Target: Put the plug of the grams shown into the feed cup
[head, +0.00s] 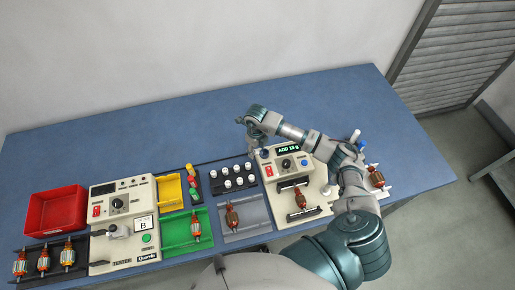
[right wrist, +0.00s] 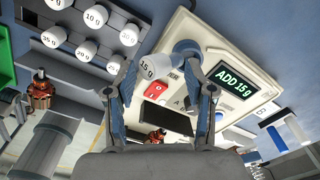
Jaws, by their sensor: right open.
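The tester display (right wrist: 236,82) reads ADD 15 g. In the head view the cup (head: 264,154) is at the unit's back left corner. My right gripper (right wrist: 165,88) is open, with its fingers apart on either side of the plug and cup; it also shows above the unit in the head view (head: 259,131). My left gripper is not in view.
Other white plugs stand in the dark rack (head: 233,191) left of the unit, among them 10 g (right wrist: 95,17) and 20 g (right wrist: 88,50). An armature (head: 300,197) lies on the unit's cradle. A red bin (head: 55,211) is far left. The back of the blue table is clear.

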